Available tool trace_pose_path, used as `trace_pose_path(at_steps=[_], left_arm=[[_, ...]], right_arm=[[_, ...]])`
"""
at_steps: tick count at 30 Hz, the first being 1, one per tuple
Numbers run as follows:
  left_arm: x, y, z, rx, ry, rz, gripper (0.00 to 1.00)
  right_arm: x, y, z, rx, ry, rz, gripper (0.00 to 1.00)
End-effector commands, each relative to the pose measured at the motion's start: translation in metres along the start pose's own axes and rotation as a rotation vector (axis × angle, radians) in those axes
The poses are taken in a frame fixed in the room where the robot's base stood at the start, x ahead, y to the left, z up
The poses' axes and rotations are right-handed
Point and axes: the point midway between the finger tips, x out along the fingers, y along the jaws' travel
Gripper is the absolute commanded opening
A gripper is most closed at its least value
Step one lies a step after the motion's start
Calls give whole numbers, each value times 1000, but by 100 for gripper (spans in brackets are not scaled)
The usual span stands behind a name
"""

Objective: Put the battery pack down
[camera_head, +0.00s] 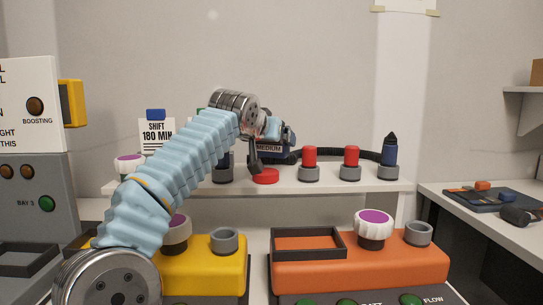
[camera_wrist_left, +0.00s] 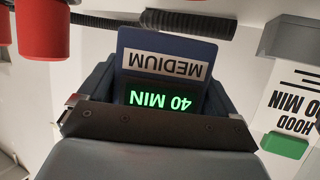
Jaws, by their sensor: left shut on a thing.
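The battery pack (camera_head: 288,136) is dark blue with a white MEDIUM label. In the left wrist view the battery pack (camera_wrist_left: 195,50) also shows a green lit 40 MIN display, upside down in the picture. My left gripper (camera_head: 262,148) is shut on it, with its jaws at either side in the wrist view. The pack is over the back shelf (camera_head: 330,182), behind and above a red disc (camera_head: 265,176). I cannot tell whether it touches the shelf. My right gripper is in neither view.
Red cylinders (camera_head: 310,156) in grey holders and a dark blue pointed item (camera_head: 390,150) stand right of the pack, with a black hose (camera_head: 365,154) behind. A yellow unit (camera_head: 210,270) and an orange unit (camera_head: 360,266) stand in front. A side bench (camera_head: 500,232) is at right.

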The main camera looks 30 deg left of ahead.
Motion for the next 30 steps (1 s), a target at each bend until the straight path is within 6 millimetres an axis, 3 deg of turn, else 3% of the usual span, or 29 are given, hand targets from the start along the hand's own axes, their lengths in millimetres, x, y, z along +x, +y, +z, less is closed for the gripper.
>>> trace_pose_path(at_steps=[5, 12, 25, 26, 30], left_arm=[[13, -4, 7, -1, 3, 0, 37], [25, -5, 33, 1, 3, 1, 37], [28, -4, 39, -1, 5, 2, 37], [28, -4, 39, 0, 1, 1, 96], [28, -4, 39, 0, 1, 1, 100]], right_arm=[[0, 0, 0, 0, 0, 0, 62], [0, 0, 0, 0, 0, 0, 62], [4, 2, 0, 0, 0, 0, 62], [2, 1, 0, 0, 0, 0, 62], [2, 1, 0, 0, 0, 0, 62]])
